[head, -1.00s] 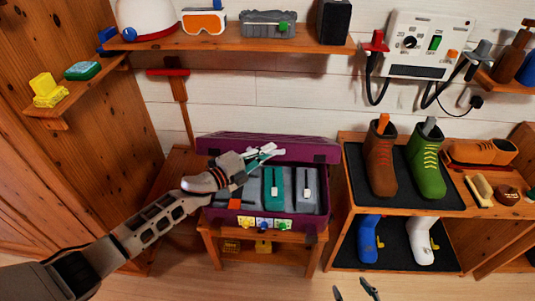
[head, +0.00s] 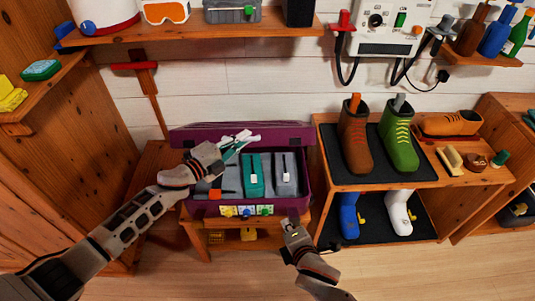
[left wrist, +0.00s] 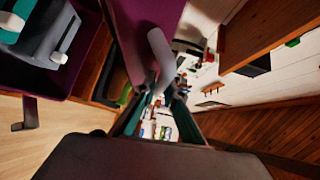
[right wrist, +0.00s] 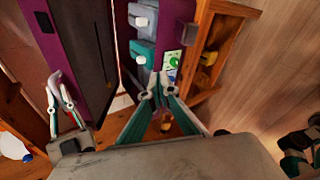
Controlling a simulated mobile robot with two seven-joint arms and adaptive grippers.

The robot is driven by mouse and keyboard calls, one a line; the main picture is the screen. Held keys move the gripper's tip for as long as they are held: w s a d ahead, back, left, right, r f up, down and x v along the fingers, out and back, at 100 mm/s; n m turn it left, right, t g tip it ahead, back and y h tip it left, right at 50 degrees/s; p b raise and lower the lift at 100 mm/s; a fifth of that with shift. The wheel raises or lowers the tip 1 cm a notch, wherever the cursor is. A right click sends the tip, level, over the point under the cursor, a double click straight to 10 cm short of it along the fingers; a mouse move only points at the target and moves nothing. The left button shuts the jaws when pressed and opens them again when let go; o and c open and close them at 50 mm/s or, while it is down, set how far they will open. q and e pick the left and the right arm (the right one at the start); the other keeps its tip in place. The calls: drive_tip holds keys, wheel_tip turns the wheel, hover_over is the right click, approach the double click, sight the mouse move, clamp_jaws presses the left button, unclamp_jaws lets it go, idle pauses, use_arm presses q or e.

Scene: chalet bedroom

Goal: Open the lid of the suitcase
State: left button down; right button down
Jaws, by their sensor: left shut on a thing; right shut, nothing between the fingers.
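The purple suitcase (head: 290,209) stands on a low wooden bench. Its lid (head: 285,134) is raised at the back, so the packed inside shows; the lid is also at the left of the right wrist view (right wrist: 62,35). My left gripper (head: 240,143) is at the lid, shut on a pale curved handle (left wrist: 160,48) that appears to belong to the lid. The handle also shows in the right wrist view (right wrist: 55,82).
A wooden shelf (head: 190,32) runs above the suitcase. A shoe rack (head: 330,150) with boots stands close on the right. A wooden wall (head: 85,130) is on the left. The floor (head: 400,270) in front is clear.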

drive_tip(key=w+a+r+n+t+h, duration=0.25)
drive_tip(key=w+a+r+n, duration=0.25)
drive_tip(key=w+r+n, duration=0.65)
drive_tip(key=w+f+n, duration=0.1)
drive_tip(key=w+n, duration=0.1)
drive_tip(key=w, duration=0.6)
drive_tip(key=shift+w+f, duration=0.15)
drive_tip(key=shift+w, duration=0.25)
drive_tip(key=shift+a+t, duration=0.1)
drive_tip(key=shift+t, duration=0.15)
